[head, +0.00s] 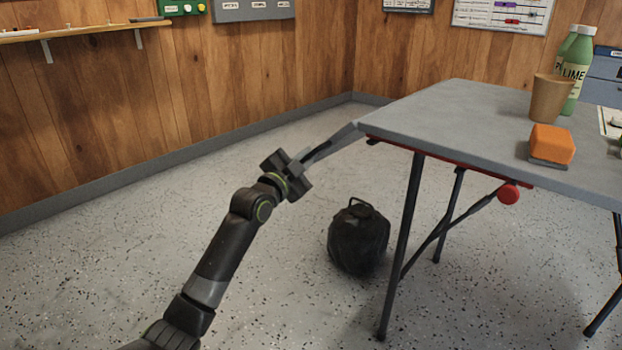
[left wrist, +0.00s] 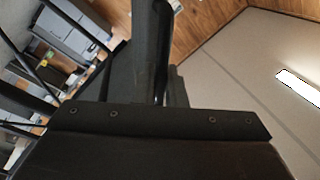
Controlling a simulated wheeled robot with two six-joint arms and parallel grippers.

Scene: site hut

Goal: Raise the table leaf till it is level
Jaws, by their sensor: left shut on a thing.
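The grey folding table (head: 440,108) stands at the right of the head view, its main top level. My left gripper (head: 320,152) is shut on the leaf's outer edge. In the left wrist view, the dark gripper body and fingers (left wrist: 150,50) fill much of the picture, and I cannot clearly make out the leaf there. My right gripper is not in view.
An orange sponge block (head: 552,144), a brown cup (head: 548,98) and green bottles (head: 575,72) stand on the top. A red knob (head: 509,193) sits under its front edge. A black bag (head: 358,238) lies on the floor by the table leg (head: 403,240). Floor left of it is clear.

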